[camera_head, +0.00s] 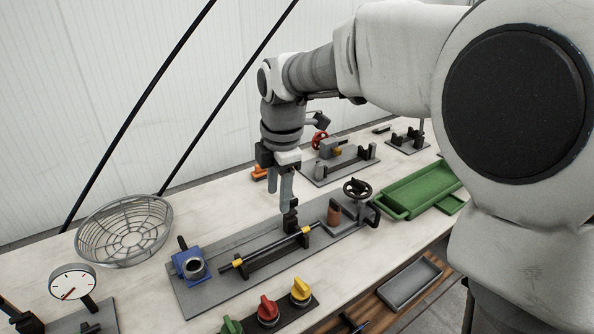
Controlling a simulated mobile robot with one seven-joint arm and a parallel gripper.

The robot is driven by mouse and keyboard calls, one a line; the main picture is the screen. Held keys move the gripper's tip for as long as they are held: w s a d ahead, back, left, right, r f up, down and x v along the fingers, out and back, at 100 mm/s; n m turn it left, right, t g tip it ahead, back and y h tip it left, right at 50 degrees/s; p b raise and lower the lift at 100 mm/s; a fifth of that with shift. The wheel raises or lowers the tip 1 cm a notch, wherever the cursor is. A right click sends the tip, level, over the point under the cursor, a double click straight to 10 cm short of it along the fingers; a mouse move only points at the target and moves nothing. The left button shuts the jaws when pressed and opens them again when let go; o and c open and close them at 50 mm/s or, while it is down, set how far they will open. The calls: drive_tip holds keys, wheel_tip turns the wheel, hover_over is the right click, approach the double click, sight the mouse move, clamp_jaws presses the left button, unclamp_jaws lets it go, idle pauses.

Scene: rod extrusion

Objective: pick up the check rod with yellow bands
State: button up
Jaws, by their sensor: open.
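The check rod (273,250) is dark with a yellow band near each end. It lies across black supports on a grey base plate (205,299), between a blue block with a round opening (189,265) and a handwheel (357,188). My gripper (279,207) points down and is open, with nothing seen between its fingers. It is above and behind the rod, near a small black post (291,216). The exact height of the fingertips over the plate is hard to tell.
A wire basket (124,232) and a dial gauge (73,282) stand at left. Green, red and yellow knobs (267,310) are in front. A green tray (420,188) is at right, a grey tray (410,284) lower down. Another fixture (340,163) stands behind my gripper.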

drive_tip(key=w+n, duration=0.1)
hover_over(274, 243)
drive_tip(key=s, duration=0.1)
wheel_tip(274, 243, down, 11)
drive_tip(key=shift+w+f, duration=0.15)
drive_tip(key=shift+f, duration=1.4)
drive_tip(key=shift+w+f, duration=0.15)
drive_tip(key=shift+f, duration=1.4)
clamp_jaws()
